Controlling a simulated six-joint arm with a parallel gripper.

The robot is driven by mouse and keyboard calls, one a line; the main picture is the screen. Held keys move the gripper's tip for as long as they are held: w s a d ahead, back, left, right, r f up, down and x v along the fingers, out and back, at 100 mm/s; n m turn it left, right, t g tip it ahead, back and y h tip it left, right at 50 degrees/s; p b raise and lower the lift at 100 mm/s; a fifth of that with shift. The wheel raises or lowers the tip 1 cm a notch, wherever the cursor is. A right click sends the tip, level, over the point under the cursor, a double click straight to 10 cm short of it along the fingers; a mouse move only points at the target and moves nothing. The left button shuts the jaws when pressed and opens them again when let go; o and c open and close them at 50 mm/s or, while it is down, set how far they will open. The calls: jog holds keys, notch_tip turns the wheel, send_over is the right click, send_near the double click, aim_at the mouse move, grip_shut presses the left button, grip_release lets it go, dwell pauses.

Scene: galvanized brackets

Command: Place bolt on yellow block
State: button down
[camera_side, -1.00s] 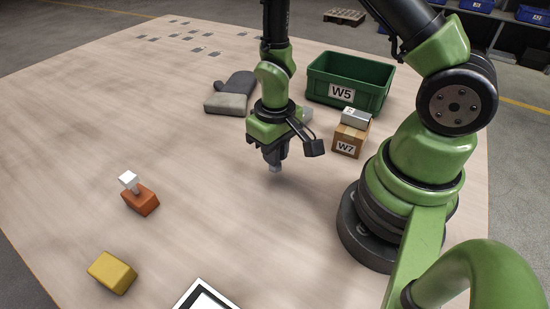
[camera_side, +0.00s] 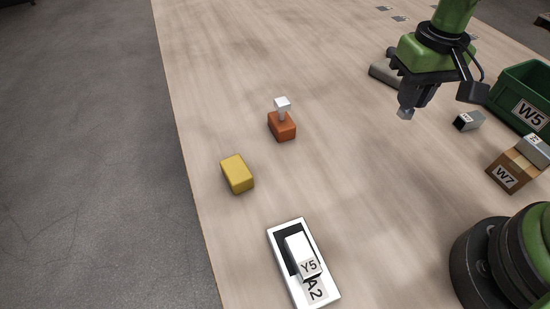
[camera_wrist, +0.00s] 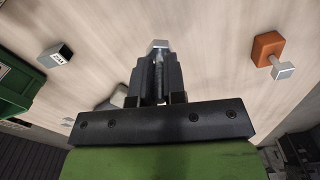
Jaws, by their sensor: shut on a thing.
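The yellow block (camera_side: 237,174) lies on the table left of centre in the side view, with nothing on top. My gripper (camera_side: 410,98) is up at the right, apart from the yellow block. It is shut on a metal bolt (camera_side: 405,113), whose head sticks out below the fingertips. In the wrist view my gripper (camera_wrist: 157,80) holds the bolt (camera_wrist: 158,45), with its shank between the fingers and its head beyond the tips. The yellow block does not show in the wrist view.
An orange block (camera_side: 282,127) with a pale bolt-like piece (camera_side: 283,103) upright on it stands near the yellow block. A white-framed tray (camera_side: 275,228) holds a Y5 box (camera_side: 298,247). A green W5 bin (camera_side: 520,90), W7 box (camera_side: 510,172) and small block (camera_side: 468,121) are at right.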

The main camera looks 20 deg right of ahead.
jog(key=w+a, duration=0.6)
jog(key=a, duration=0.1)
jog(key=r, duration=0.1)
send_over(236, 168)
jog(key=shift+m, duration=0.4)
jog(key=shift+f, duration=3.6)
jog(key=shift+f, duration=0.15)
jog(key=c, duration=1.2)
grip_release()
